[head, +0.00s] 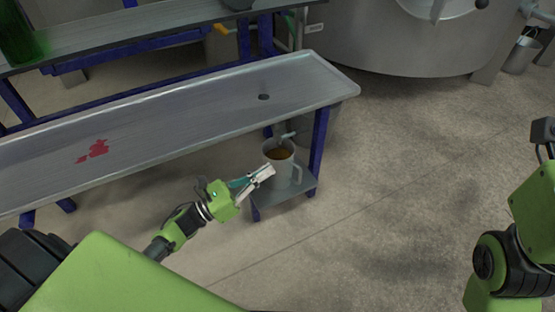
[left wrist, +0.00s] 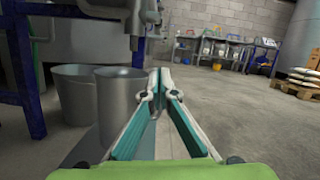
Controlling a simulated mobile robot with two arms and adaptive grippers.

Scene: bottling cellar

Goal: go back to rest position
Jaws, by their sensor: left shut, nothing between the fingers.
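My left gripper (head: 264,174) is in the lower middle of the head view, in front of the low shelf under the metal bench. Its fingers are shut with nothing between them. In the left wrist view its fingers (left wrist: 158,84) reach forward, their tips together. A metal jug (head: 291,170) with brown liquid stands on the low shelf, under a tap, just beyond the gripper. In the left wrist view a metal vessel (left wrist: 119,98) stands left of the fingers. Part of my right arm shows at the right edge of the head view; its gripper is not visible.
A long metal bench (head: 190,105) with a red stain and a drain hole crosses the left. A green bottle (head: 17,40) stands on the upper shelf. A large steel tank (head: 400,40) and a bucket (head: 522,52) are at the back. The floor (head: 400,180) at right is clear.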

